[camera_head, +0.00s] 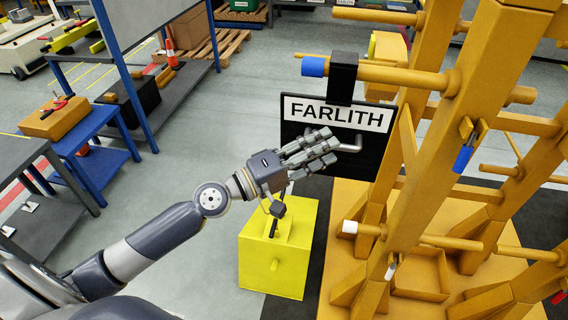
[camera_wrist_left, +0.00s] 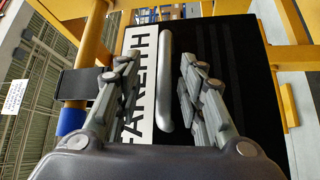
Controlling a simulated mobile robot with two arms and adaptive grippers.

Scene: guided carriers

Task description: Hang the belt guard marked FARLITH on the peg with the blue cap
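The belt guard (camera_head: 336,113) is a black plate with a white FARLITH label and a metal bar handle (camera_head: 352,143). Its black hook (camera_head: 343,78) lies over the yellow peg (camera_head: 395,76), just behind the blue cap (camera_head: 313,66), and the plate hangs below. In the left wrist view the guard (camera_wrist_left: 232,75), handle (camera_wrist_left: 167,80) and blue cap (camera_wrist_left: 70,121) also show. My left gripper (camera_head: 322,150) is in front of the plate, open. In the wrist view its fingers (camera_wrist_left: 158,75) stand apart on both sides of the handle. My right gripper is out of view.
The yellow rack (camera_head: 450,130) has other pegs, one with a white cap (camera_head: 350,227) and one with a blue sleeve (camera_head: 463,158). A yellow box (camera_head: 270,265) stands on the floor below my left gripper. A blue bench (camera_head: 98,130) is at left. The floor between is clear.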

